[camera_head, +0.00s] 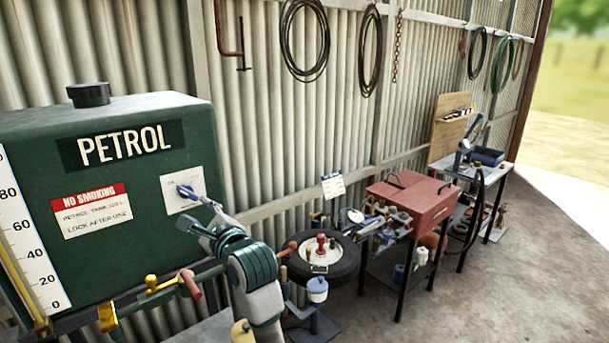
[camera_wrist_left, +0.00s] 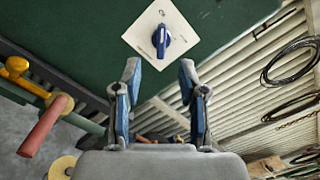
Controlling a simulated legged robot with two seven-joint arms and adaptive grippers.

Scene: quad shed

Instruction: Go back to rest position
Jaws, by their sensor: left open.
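My left gripper (camera_head: 202,218) is raised in front of the green petrol tank (camera_head: 130,230), just below and in front of the blue rotary knob (camera_head: 187,191) on its white plate. In the left wrist view, my left gripper (camera_wrist_left: 158,85) has its two blue-padded fingers apart with nothing between them. The blue knob (camera_wrist_left: 161,40) lies beyond the fingertips, apart from them, on the white plate (camera_wrist_left: 146,32). My right gripper is in neither view.
A brass valve with a red handle (camera_head: 190,284) is left of my left arm, below the tank. A tyre (camera_head: 340,265), a red toolbox (camera_head: 415,203) and a workbench (camera_head: 490,172) stand along the corrugated wall. The concrete floor at right is clear.

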